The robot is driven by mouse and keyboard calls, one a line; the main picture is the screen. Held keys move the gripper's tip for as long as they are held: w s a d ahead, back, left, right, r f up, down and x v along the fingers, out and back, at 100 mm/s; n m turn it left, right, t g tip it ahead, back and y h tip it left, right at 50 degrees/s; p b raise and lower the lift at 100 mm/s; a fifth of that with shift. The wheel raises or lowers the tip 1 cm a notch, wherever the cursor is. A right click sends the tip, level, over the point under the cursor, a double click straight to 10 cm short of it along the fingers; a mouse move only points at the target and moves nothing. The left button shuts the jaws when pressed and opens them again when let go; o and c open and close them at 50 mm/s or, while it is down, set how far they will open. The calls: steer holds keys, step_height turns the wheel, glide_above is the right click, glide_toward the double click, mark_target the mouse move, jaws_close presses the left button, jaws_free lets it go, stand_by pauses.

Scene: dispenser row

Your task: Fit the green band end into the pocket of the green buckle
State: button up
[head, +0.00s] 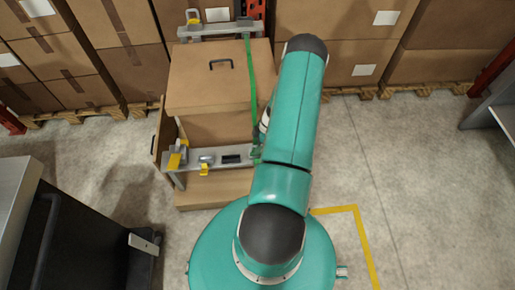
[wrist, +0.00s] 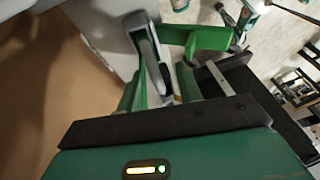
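The green band (head: 251,75) runs down from the upper rail, along the right side of the cardboard box, to near the lower rail's right end. Its lower end is partly hidden by my arm. In the wrist view a wide green strip (wrist: 205,38) crosses just beyond my gripper (wrist: 158,85), with a grey metal piece (wrist: 150,50) beside it. The two green fingers stand apart, with green and grey parts between them; I cannot tell whether they grip the band. The green buckle and its pocket cannot be made out clearly. In the head view my arm hides the gripper.
The lower rail (head: 215,160) carries yellow and grey buckles and a black part. The cardboard box (head: 208,80) with a black handle stands behind it. A dark cart (head: 85,230) is at left. Floor on the right (head: 420,150) is clear.

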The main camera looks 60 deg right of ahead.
steer(key=shift+r, duration=0.35)
step_height(320, 180, up, 3)
steer(key=shift+s+f, duration=0.1)
steer(key=s+a+r, duration=0.9)
steer(key=a, duration=0.1)
steer(key=shift+a+r, duration=0.2)
steer(key=shift+a, duration=0.1)
